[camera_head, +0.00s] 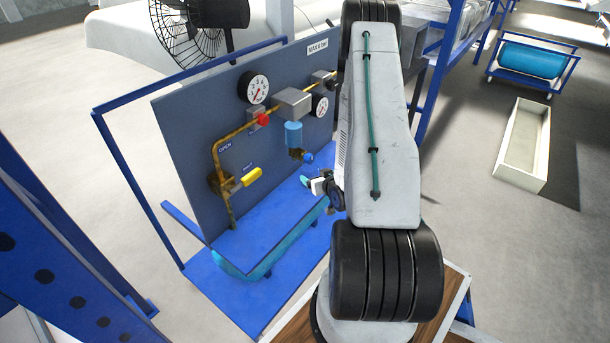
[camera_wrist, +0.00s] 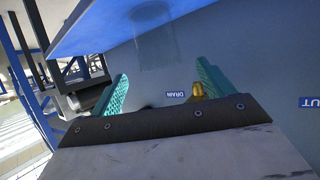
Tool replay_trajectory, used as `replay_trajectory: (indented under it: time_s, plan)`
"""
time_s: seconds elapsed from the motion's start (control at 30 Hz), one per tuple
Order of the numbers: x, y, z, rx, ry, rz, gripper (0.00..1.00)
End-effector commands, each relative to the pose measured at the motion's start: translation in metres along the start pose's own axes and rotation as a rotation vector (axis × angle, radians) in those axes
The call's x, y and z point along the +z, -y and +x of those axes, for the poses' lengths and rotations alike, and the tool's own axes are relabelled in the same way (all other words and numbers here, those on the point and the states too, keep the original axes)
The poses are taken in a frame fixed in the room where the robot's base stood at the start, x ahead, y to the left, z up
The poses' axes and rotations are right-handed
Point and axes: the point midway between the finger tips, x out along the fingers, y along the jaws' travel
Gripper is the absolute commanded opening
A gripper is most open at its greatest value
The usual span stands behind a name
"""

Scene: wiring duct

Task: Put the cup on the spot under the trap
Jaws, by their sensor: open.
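In the wrist view, which looks upside down, a faint see-through cup (camera_wrist: 170,48) shows against the grey panel. It meets the blue ledge at a darker round patch (camera_wrist: 152,12); I cannot tell whether that is its base or the marked spot. My gripper (camera_wrist: 160,85) is open, with a teal finger on each side and nothing held. The cup appears beyond the fingertips, apart from them. In the head view, the blue trap (camera_head: 293,135) hangs from the brass pipe, and my gripper (camera_head: 308,182) is below and right of it, partly hidden by my arm. I cannot make out the cup there.
The panel (camera_head: 185,130) carries gauges, a yellow handle (camera_head: 251,176) and a red knob (camera_head: 264,118). A brass fitting (camera_wrist: 197,90) by the DRAIN label shows near one finger. The blue ledge (camera_head: 265,225) runs along the panel's foot. A blue frame post (camera_head: 135,190) stands left.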

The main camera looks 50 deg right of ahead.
Motion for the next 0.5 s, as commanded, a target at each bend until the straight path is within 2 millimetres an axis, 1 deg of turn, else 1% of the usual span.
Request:
replay_trajectory:
  time_s: [0.03,0.17,0.37,0.5]
  plan:
    - [0.005,-0.002,-0.001,0.003,-0.01,0.007,0.8]
    - [0.006,-0.004,0.008,0.004,-0.026,0.011,0.8]
    - [0.004,-0.004,0.031,0.004,-0.026,0.012,0.8]
    - [-0.001,-0.004,0.052,0.004,-0.026,0.01,0.8]
